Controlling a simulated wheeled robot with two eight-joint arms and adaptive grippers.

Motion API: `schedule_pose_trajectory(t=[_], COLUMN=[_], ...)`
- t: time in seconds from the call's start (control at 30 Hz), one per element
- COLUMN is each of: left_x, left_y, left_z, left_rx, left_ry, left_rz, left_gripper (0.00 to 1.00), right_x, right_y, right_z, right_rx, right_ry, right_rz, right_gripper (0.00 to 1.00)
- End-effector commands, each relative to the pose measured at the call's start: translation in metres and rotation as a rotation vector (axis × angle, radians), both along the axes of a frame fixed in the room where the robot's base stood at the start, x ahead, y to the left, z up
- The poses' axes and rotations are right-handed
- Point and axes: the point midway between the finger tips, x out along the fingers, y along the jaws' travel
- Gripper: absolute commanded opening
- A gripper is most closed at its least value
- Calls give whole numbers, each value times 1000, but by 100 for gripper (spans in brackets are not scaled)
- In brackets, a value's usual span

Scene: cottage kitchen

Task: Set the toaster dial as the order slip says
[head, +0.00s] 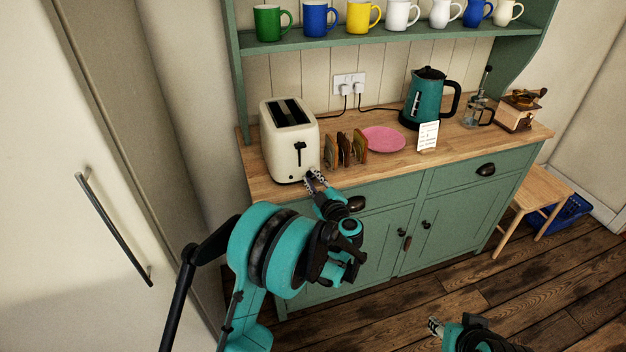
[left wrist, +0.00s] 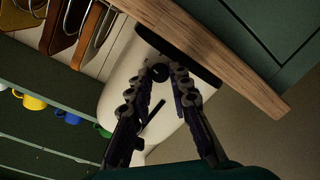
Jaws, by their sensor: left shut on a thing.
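The cream toaster (head: 281,143) stands at the left end of the wooden worktop, its black lever on the front. My left gripper (head: 314,180) is at the lower right of the toaster's front. In the left wrist view, the small dark round dial (left wrist: 160,72) sits between the fingertips of my left gripper (left wrist: 160,82), which is shut on it. The dial's pointer and marks cannot be made out. The order slip (head: 428,136) is a white card standing on the worktop; its print is too small to read. My right gripper (head: 435,327) is low over the floor, far from the toaster.
A toast rack (head: 345,149) stands close to the toaster's right, then a pink plate (head: 384,139). A teal kettle (head: 428,98), a glass press (head: 477,110) and a grinder (head: 518,110) stand farther right. Mugs line the shelf (head: 400,37) above.

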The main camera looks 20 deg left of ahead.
Motion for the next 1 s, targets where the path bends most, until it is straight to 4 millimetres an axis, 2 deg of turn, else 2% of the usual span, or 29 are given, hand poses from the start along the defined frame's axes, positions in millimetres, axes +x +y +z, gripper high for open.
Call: schedule_pose_trajectory(t=[0.03, 0.1, 0.47, 0.57, 0.8, 1.0], left_x=[0, 0, -3, -13, -55, -83], left_y=[0, 0, -3, -12, -43, -64], left_z=[0, 0, 0, 1, 5, 7], left_rx=[0, 0, 1, 1, 1, 1], left_ry=[0, 0, 1, 0, 0, 0], left_rz=[0, 0, -1, -3, -4, -3], left_gripper=[27, 41, 41, 41, 41, 41], right_x=[0, 0, 0, 0, 0, 0], right_y=[0, 0, 0, 0, 0, 0], right_z=[0, 0, 0, 0, 0, 0], right_rx=[0, 0, 0, 0, 0, 0], right_ry=[0, 0, 0, 0, 0, 0], right_rz=[0, 0, 0, 0, 0, 0], right_gripper=[40, 40, 40, 40, 40, 40])
